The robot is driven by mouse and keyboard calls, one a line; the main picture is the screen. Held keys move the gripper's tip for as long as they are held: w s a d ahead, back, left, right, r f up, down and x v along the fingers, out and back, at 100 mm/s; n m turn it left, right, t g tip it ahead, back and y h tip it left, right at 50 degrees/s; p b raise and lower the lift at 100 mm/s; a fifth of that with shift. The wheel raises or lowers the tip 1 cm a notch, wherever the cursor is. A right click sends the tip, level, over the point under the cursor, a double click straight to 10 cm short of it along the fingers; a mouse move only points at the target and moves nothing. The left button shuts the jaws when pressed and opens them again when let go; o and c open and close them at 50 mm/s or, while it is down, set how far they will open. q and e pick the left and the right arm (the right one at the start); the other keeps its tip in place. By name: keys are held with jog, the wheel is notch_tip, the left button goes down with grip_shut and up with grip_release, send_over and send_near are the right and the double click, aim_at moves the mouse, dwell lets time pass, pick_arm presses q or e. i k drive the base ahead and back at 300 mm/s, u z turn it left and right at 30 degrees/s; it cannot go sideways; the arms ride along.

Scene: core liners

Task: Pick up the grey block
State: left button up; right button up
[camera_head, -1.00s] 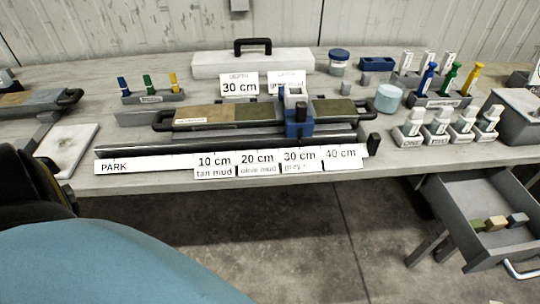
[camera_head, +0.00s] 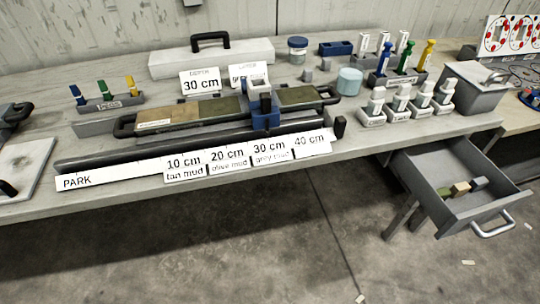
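An open grey drawer (camera_head: 487,209) hangs below the right part of the bench. A row of small blocks lies on its floor: a green block (camera_head: 444,193), a tan block (camera_head: 461,188) and a dark grey block (camera_head: 479,184) at the right end, close to the drawer's right wall. Neither of my grippers can be made out in this view.
The bench holds a core tray (camera_head: 196,111) with a blue slider (camera_head: 265,114), depth cards, a pale blue cylinder (camera_head: 350,81), white bottles in stands and a grey lidded box (camera_head: 470,89). The drawer's handle (camera_head: 493,225) sticks out in front. The concrete floor before it is mostly clear.

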aim_at(477, 184)
jog(key=z, duration=1.55)
